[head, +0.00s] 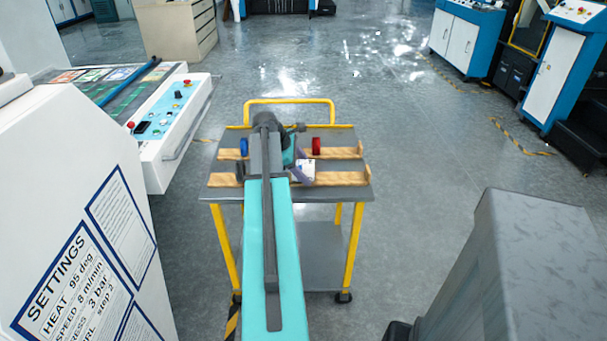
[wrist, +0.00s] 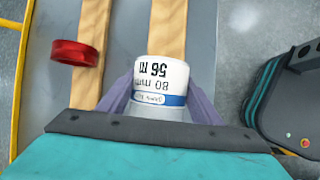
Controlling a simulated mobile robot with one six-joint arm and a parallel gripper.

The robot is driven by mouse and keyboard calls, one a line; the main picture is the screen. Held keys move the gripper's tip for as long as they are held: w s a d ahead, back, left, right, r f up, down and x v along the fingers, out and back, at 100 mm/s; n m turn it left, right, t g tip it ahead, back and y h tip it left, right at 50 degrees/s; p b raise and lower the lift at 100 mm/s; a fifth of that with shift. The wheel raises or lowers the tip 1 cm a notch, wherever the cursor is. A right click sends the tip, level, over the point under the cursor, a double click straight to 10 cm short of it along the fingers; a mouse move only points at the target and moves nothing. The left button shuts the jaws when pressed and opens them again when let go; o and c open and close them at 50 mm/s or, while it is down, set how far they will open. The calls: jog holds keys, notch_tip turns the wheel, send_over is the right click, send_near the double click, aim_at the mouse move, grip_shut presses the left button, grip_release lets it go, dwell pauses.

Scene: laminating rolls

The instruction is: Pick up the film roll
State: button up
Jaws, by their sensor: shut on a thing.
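In the head view the roll (head: 307,168) shows as a small white piece at the cart's wooden rails, partly hidden by my arm. My gripper there (head: 299,168) is over the cart top. I cannot tell whether the roll still touches the rails.
A grey cart (head: 355,193) with a yellow frame carries two wooden rails (head: 340,178). A red ring (head: 316,145) and a blue one (head: 244,147) sit at the far rail. A white machine with a control panel (head: 175,115) stands close on the left. Open floor lies right of the cart.

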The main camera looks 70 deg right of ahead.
aim_at(305, 161)
jog(key=shift+r, duration=0.1)
jog(key=shift+r, duration=1.8)
jog(key=s+a+r+b, duration=0.1)
jog(key=s+a+b, duration=0.5)
jog(key=s+a, duration=0.3)
jog(key=a, duration=0.4)
jog(key=shift+b, duration=0.4)
jog(key=shift+a+r, duration=0.1)
dwell(0.8)
notch_tip(305, 161, up, 5)
jog(key=p, duration=0.5)
jog(key=shift+w+r, duration=0.15)
jog(key=shift+r, duration=0.05)
